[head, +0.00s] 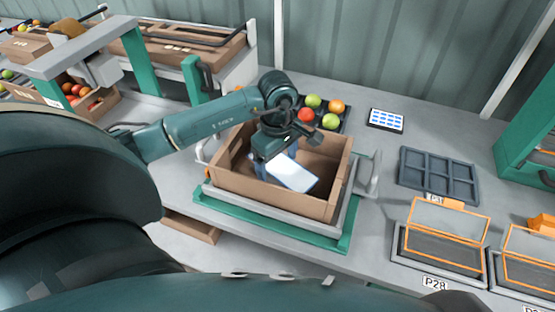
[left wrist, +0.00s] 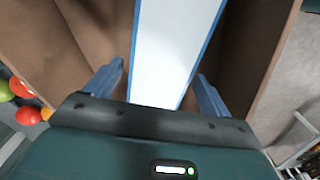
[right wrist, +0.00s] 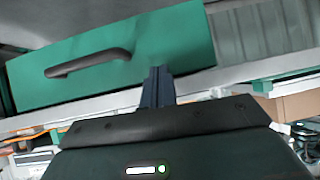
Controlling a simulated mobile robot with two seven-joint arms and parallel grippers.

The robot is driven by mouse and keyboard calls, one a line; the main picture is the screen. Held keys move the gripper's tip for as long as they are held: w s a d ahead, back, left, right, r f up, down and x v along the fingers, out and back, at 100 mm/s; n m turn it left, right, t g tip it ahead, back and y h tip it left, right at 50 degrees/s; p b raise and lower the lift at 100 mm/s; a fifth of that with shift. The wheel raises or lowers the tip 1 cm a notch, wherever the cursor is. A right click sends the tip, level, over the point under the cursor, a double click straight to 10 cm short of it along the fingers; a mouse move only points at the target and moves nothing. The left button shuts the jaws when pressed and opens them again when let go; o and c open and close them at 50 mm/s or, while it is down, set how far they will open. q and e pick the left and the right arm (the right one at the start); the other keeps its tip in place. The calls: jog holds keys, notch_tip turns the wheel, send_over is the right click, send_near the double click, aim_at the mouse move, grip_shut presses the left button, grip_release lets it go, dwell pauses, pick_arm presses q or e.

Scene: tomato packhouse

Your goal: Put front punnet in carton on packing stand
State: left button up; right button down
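An open brown carton (head: 322,208) stands on the packing stand (head: 343,240), which has a green base. A white-topped, blue-edged item (head: 292,175), apparently the punnet, is inside the carton and looks tilted. It also shows in the left wrist view (left wrist: 168,50). My left gripper (head: 270,165) is down in the carton at this item. In the left wrist view its fingers (left wrist: 160,88) are spread on both sides of it, with narrow gaps. The item's underside is hidden. My right gripper (right wrist: 158,85) has its fingers together with nothing between them, facing a green panel with a dark handle.
A dark tray of colored tomatoes (head: 322,112) is behind the carton. To the right are a tablet (head: 386,120), a grey divided tray (head: 440,173) and orange-edged trays (head: 440,247). Brown crates stand at the left.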

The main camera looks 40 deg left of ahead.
pick_arm(q)
notch_tip(320, 180, up, 12)
jog(key=b, duration=0.1)
jog(key=shift+r, duration=0.2)
dwell(0.4)
jog(key=shift+s+f, duration=0.1)
dwell(0.4)
